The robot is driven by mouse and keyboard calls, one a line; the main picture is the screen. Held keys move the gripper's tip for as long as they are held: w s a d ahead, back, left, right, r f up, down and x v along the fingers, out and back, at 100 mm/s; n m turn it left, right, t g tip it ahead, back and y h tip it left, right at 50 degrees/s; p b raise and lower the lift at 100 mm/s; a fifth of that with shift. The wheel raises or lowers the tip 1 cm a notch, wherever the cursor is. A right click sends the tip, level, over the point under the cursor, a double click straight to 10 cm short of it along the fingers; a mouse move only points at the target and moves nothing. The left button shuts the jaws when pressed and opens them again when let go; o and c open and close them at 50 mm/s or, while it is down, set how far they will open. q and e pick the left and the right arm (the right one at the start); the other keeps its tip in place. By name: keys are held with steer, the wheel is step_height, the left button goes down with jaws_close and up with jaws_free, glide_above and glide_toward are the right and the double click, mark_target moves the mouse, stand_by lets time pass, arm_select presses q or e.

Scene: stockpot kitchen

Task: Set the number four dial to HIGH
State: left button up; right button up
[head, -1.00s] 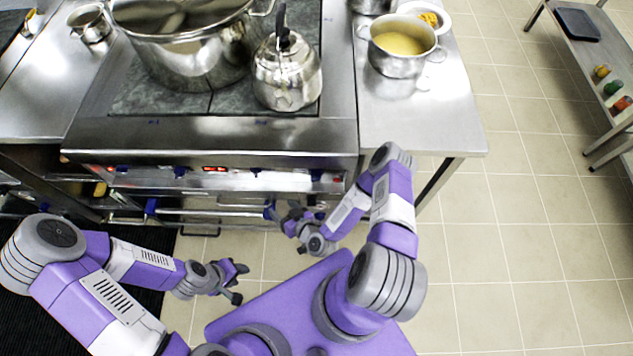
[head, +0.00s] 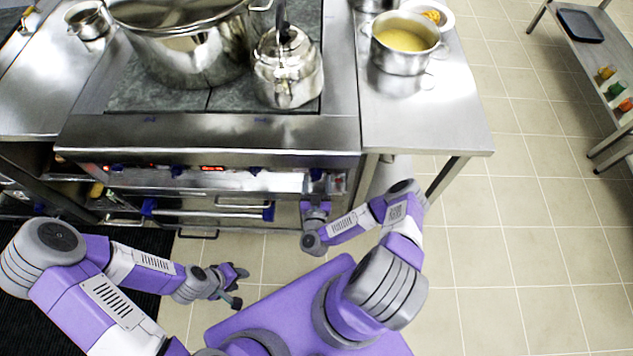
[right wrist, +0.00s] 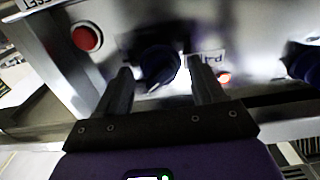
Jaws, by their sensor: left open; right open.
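The number four dial, a dark blue knob (head: 316,173), is the rightmost on the stove's front panel (head: 285,180). In the right wrist view the knob (right wrist: 157,65) sits between and just beyond my fingertips; I cannot tell if they touch it. A pale pointer mark shows at its lower edge; its exact setting is unclear. My right gripper (head: 317,187) is open at the dial, and its two dark fingers (right wrist: 160,88) straddle it. My left gripper (head: 240,286) is open and empty over the floor, away from the stove.
A red button (right wrist: 86,38) and a small lit red lamp (right wrist: 224,77) flank the dial. Other blue knobs (head: 255,170) line the panel. An oven handle (head: 215,213) lies below. A kettle (head: 288,75) and stockpot (head: 190,50) stand on top.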

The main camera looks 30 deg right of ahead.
steer(key=shift+w+d, duration=0.15)
steer(key=shift+w, duration=0.1)
steer(key=c, duration=1.1)
steer(key=shift+o, duration=0.2)
